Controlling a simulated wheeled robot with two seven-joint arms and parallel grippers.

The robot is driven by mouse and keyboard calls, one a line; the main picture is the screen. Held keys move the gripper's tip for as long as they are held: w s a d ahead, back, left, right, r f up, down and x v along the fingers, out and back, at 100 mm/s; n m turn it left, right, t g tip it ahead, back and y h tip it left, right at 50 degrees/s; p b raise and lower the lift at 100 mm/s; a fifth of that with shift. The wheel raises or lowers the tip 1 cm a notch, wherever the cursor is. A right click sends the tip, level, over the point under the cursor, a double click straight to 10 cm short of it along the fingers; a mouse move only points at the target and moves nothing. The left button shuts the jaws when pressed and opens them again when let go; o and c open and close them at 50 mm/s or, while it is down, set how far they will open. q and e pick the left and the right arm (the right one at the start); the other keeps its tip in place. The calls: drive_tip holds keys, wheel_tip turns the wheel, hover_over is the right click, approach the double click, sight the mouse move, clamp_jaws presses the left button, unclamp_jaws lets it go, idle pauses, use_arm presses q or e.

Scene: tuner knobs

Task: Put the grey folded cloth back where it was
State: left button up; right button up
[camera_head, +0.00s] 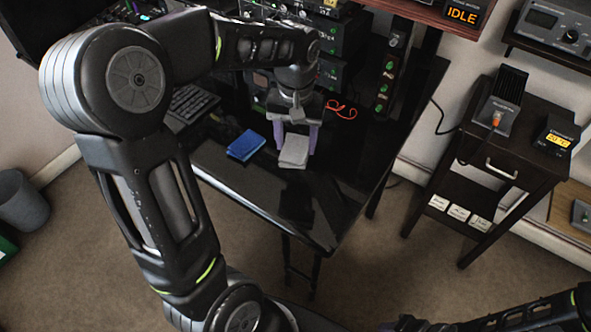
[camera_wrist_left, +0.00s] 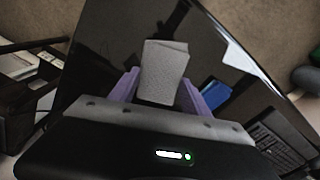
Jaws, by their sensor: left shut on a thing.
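The grey folded cloth (camera_head: 294,151) is a small light-grey block shape over the glossy black desk (camera_head: 330,209). My left gripper (camera_head: 296,140) has its two purple fingers on either side of the cloth and is shut on it. In the left wrist view the cloth (camera_wrist_left: 163,72) stands between the purple fingers (camera_wrist_left: 160,92). I cannot tell whether the cloth touches the desk. The right gripper does not show; only part of a dark arm is at the bottom right of the head view.
A blue folded cloth or pad (camera_head: 245,145) lies just left of the grey cloth. A keyboard (camera_head: 192,103) is farther left. A red cable (camera_head: 341,110) and stacked electronic units (camera_head: 335,75) are at the back. The desk's front part is clear. A dark side table (camera_head: 502,147) stands right.

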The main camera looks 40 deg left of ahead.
sight(296, 143)
use_arm(q)
wheel_tip(296, 143, down, 5)
drive_tip(key=shift+r, duration=0.1)
drive_tip(key=shift+f, duration=1.95)
drive_tip(key=o, duration=1.2)
drive_tip(key=shift+f, duration=0.1)
wheel_tip(296, 143, up, 12)
drive_tip(key=shift+r, duration=0.15)
